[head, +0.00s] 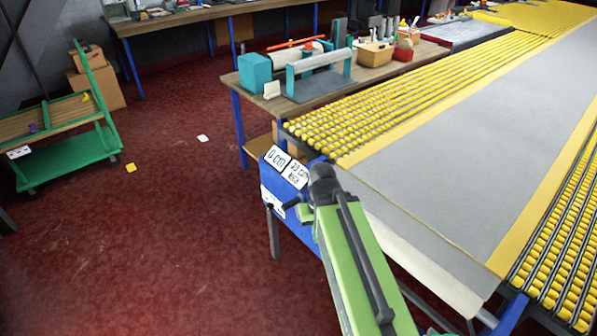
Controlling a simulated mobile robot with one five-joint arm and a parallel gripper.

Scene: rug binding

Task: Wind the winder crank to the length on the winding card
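The winder is a blue box (302,232) at the near left corner of the roller table. On its top stand two white cards. The left one, a display (277,158), reads "0 cm". The right one, the winding card (296,174), shows a length in cm and a smaller line below; its figures are too blurred to read surely. A white label (270,202) is on the box's left side. A dark rod shows at the box's front beside my arm; whether it is the crank or part of my gripper is unclear. My green arm reaches over the box and hides my fingers.
A grey rug (460,150) with yellow edges lies on the yellow rollers (385,110) to the right. A wooden bench (335,97) with tools stands behind. A green cart (70,150) stands at left. The red floor left of the winder is mostly clear, with two small scraps.

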